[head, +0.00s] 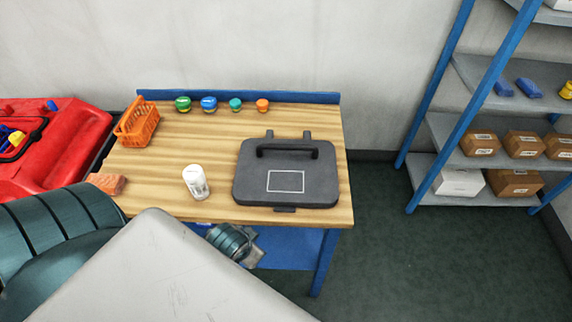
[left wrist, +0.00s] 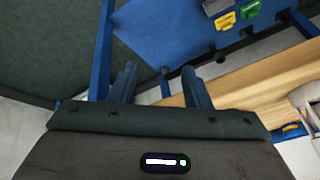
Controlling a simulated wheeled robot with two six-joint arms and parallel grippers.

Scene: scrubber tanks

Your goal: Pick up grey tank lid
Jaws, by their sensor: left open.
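The grey tank lid (head: 320,188) lies flat on the right part of the wooden table in the head view. It is dark grey, with a raised bar handle (head: 288,151) near its back edge and a white outlined rectangle on top. My left gripper (left wrist: 160,85) shows in the left wrist view with its two fingers apart and nothing between them. It is beside the wooden tabletop edge (left wrist: 240,92), near blue table parts. My right gripper is not in view.
On the table (head: 165,140) stand a white bottle (head: 195,183), an orange basket (head: 137,123), a reddish block (head: 107,183) and several coloured caps along the back. A red machine (head: 75,150) is at the left. A shelf rack (head: 485,130) with boxes stands at the right.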

